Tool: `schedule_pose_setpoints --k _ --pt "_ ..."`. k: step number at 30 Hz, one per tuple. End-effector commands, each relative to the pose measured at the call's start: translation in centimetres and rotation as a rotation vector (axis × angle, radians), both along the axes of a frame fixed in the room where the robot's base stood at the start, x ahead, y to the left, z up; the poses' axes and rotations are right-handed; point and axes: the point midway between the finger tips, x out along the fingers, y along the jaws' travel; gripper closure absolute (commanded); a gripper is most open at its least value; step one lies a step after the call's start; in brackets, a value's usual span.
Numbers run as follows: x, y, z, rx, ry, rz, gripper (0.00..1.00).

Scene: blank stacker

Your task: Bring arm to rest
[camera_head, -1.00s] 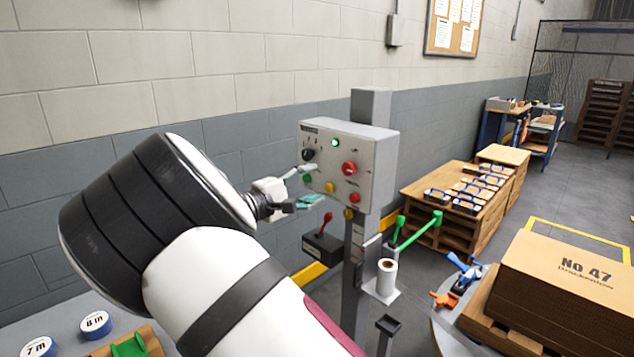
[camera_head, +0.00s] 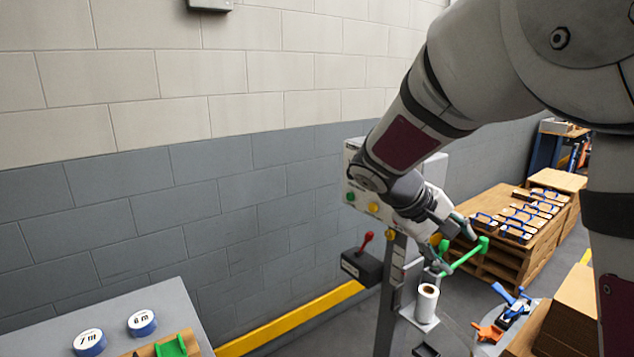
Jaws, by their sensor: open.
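My gripper (camera_head: 458,236) shows right of centre, in front of the control box. It is open and I see nothing held between its fingers. My arm comes down to it from the upper right and covers much of the control box (camera_head: 352,160). A green and a yellow button show on the box's lower left.
A red lever (camera_head: 366,238) on a dark box and a white roll (camera_head: 427,302) are near the post. A grey table (camera_head: 180,297) with round labelled tapes is at lower left. Pallets with blue-handled items (camera_head: 515,222) stand right. Cartons (camera_head: 572,310) and orange and blue clamps (camera_head: 510,300) are at lower right.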

Motion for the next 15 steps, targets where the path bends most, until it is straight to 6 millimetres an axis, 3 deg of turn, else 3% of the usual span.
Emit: schedule_pose_setpoints --k 6,15 --pt "-8.0 -0.8 1.3 0.276 -0.014 -0.081 0.47" --pt "-18.2 1.2 2.9 0.575 -0.095 -0.123 0.47"
